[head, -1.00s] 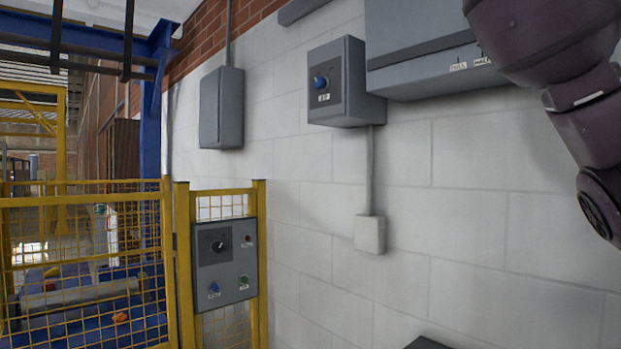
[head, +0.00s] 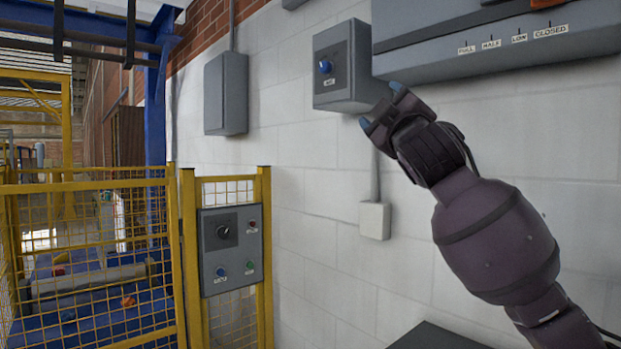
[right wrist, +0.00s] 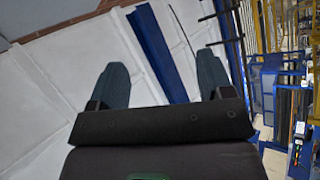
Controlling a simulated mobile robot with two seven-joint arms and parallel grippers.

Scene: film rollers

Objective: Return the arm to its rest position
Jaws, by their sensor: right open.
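My right arm (head: 495,235) comes in from the lower right in the head view. Its gripper (head: 380,107) is in front of the white wall, by the lower right corner of the grey box with the blue knob. I cannot tell from the head view whether it touches the box. In the right wrist view the gripper (right wrist: 160,85) has its two blue-grey fingers wide apart, with nothing between them. My left gripper is not in view.
The grey box (head: 357,62) with a blue knob and a larger grey cabinet (head: 465,62) with position labels hang on the white block wall. A yellow mesh fence (head: 90,255) with a grey control panel (head: 231,250) stands at left. A small white box (head: 375,220) sits lower on the wall.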

